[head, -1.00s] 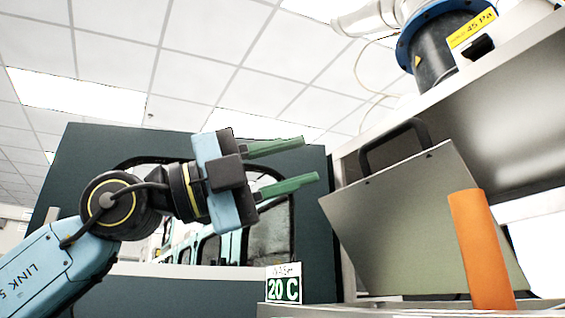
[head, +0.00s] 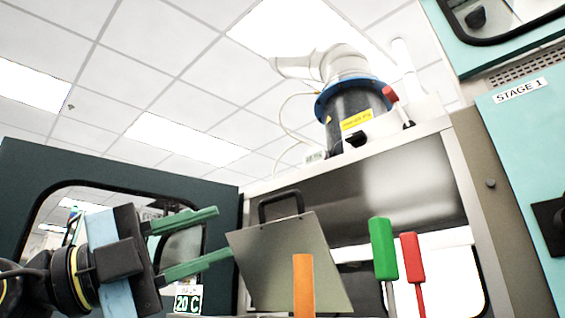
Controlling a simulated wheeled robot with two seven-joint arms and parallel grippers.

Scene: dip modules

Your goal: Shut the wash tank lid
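The wash tank lid (head: 288,262) is a grey-green plate with a black handle (head: 280,205) on its upper edge. It stands raised and tilted right of centre in the head view. The tank below it is out of view. My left gripper (head: 217,235), with two green fingers, is open and empty to the left of the lid. Its fingers point right; the lower fingertip appears close to the lid's left edge, and I cannot tell whether they touch. My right gripper does not show.
An orange post (head: 304,287) stands in front of the lid. A green-handled tool (head: 383,248) and a red-handled tool (head: 412,258) stand to its right. A 20 C sign (head: 187,300) is below my gripper. A blue-rimmed black vessel (head: 356,108) sits on the upper shelf.

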